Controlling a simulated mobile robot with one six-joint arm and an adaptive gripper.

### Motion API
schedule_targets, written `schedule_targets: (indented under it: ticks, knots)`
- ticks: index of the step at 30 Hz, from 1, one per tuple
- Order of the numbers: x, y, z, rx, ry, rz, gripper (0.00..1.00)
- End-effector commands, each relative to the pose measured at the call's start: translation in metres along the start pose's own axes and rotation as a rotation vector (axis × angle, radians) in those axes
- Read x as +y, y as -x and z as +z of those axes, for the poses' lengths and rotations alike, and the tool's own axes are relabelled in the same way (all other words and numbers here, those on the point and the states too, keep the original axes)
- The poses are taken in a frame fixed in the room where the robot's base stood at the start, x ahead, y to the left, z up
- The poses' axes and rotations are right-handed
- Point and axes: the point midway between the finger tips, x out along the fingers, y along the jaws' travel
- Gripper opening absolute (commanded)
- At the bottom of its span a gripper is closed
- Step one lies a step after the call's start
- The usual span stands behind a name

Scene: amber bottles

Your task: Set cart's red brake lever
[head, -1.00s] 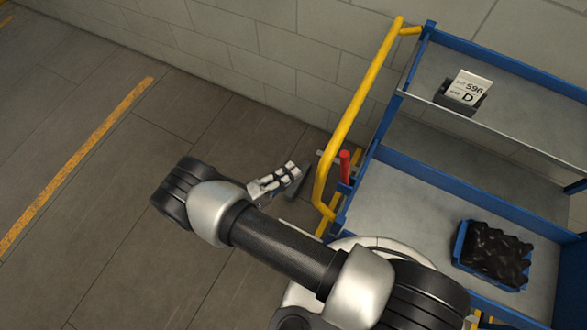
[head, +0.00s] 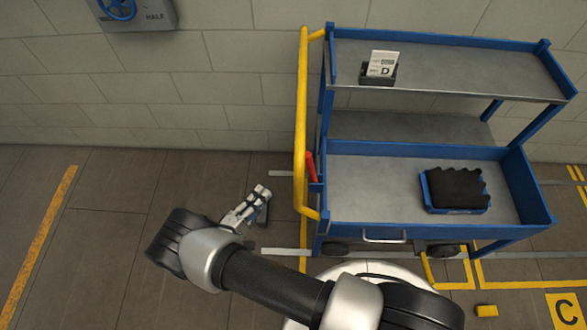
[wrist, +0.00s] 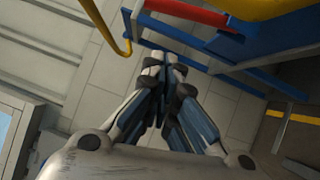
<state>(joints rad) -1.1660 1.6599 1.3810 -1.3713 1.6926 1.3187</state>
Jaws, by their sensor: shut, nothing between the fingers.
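The blue cart (head: 430,150) stands against the wall with a yellow handle (head: 301,110) on its left side. The red brake lever (head: 310,166) sticks up and leans slightly left beside the lower end of that handle. In the wrist view the red lever (wrist: 190,15) lies across the top, beyond my fingertips. My gripper (head: 262,192) is shut and empty, to the left of the lever and apart from it. In the wrist view my gripper (wrist: 166,60) has its fingers together, pointing toward the cart's blue frame.
A blue crate (head: 455,209) with dark contents sits on the cart's lower shelf. A card holder (head: 379,74) marked D stands on the top shelf. A grey wall box (head: 140,14) with a blue wheel is at upper left.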

Motion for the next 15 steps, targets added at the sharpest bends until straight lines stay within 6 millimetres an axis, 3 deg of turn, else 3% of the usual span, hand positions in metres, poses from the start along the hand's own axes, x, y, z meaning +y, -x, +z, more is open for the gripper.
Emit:
schedule_targets:
  ticks: [7,15]
  knots:
    - [0.000,-0.020,0.001,-0.004,0.000,-0.001,0.00]
    - [0.000,-0.077,0.001,-0.006,0.000,-0.001,0.00]
